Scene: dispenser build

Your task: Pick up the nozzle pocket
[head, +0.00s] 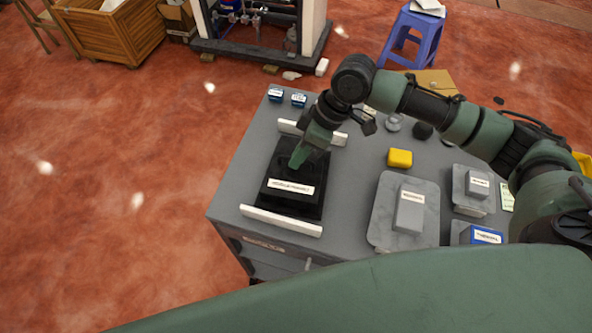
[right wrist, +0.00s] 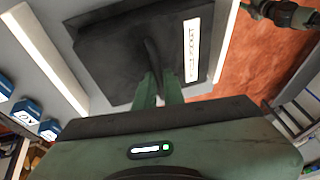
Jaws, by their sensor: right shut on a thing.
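The nozzle pocket (head: 283,198) is a black block with a white label, at the left of the grey cabinet top, between two white bars. It also shows in the right wrist view (right wrist: 120,50), where its label is partly readable. My right gripper (head: 298,160) comes down from above and is shut on a thin raised part at the middle of the block. The fingers (right wrist: 158,90) meet on this part in the right wrist view. My left gripper is not in view.
White bars (head: 281,221) (head: 290,127) lie in front of and behind the block. Small blue boxes (head: 275,95) stand at the far left corner. A yellow block (head: 400,158), grey labelled block (head: 409,212) and grey tray (head: 380,235) stand to the right.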

